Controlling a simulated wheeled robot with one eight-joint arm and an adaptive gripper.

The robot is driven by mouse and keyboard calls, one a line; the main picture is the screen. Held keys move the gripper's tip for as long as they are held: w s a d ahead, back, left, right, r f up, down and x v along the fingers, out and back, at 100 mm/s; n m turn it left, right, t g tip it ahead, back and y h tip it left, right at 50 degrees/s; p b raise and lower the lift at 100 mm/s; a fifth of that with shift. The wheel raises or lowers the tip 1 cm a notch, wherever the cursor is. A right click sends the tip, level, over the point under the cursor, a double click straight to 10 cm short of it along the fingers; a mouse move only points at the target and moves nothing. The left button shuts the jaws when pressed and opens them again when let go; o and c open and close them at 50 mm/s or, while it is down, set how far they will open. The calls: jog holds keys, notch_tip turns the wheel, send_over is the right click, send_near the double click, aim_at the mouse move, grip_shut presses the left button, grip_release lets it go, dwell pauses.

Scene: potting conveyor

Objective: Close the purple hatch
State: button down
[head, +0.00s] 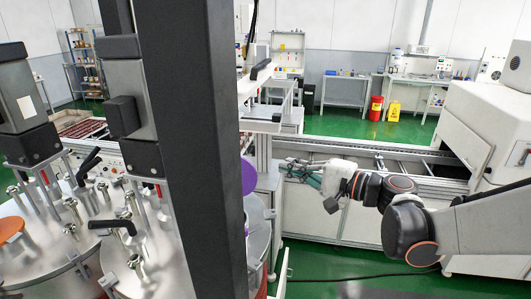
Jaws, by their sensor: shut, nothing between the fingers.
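A purple hatch (248,177) shows just right of the dark column in the head view. It looks like a raised round disc, and the column hides its left part. Its hinge and the opening it belongs to are mostly hidden. My gripper (300,172) is to the right of the purple hatch, apart from it in the picture, in front of the white conveyor housing. Its fingers are shut and empty.
A dark column (195,140) blocks much of the left-centre view. Steel vessels with clamps and black handles stand at left, one with an orange hatch (11,229). A conveyor (370,165) runs behind my arm. Green floor (340,262) shows below.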

jog(key=w+a+p, duration=0.1)
jog(key=a, duration=0.8)
jog(key=shift+a+p, duration=0.2)
jog(key=shift+p, duration=0.1)
jog(key=shift+s, duration=0.1)
